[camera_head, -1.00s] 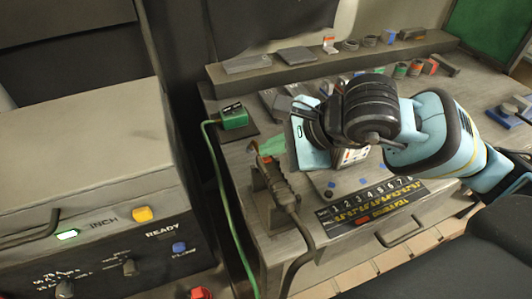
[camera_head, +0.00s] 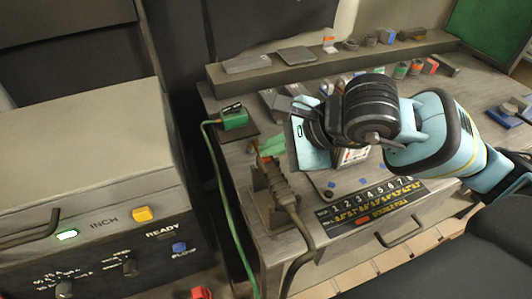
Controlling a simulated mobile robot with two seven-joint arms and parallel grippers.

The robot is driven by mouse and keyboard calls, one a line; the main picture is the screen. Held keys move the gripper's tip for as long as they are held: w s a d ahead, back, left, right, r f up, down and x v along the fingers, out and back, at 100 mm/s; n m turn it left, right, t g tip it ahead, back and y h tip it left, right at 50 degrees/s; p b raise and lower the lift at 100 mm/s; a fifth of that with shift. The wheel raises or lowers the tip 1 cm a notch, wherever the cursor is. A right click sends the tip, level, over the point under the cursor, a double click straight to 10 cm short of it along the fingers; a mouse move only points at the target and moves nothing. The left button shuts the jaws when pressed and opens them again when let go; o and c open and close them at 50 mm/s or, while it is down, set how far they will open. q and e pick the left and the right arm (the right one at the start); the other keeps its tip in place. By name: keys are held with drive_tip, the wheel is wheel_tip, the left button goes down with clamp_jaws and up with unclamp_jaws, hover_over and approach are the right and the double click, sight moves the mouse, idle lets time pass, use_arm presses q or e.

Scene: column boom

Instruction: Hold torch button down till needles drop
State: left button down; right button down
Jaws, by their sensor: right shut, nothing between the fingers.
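The torch (camera_head: 280,189) sits in a brown stand (camera_head: 262,206) at the near left corner of the workbench, with its dark cable curving down over the front. My right gripper (camera_head: 270,147) has green fingers. They are shut with nothing between them, at the upper end of the torch. I cannot tell whether they touch it or whether its button is pressed; the button does not show clearly. No gauge needles can be made out. My left gripper is not in view.
A green clamp block (camera_head: 233,117) with a green cable lies on the bench's left edge. A shelf (camera_head: 335,62) holds small parts. A numbered strip (camera_head: 370,200) lies along the bench front.

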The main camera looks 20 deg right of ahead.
sight(272, 160)
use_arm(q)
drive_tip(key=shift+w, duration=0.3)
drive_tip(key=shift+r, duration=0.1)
use_arm(e)
drive_tip(key=shift+r, duration=0.1)
drive_tip(key=shift+r+p, duration=0.35)
drive_tip(key=shift+r, duration=0.3)
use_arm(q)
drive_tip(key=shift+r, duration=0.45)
use_arm(e)
drive_tip(key=shift+r, duration=0.1)
drive_tip(key=shift+r, duration=0.15)
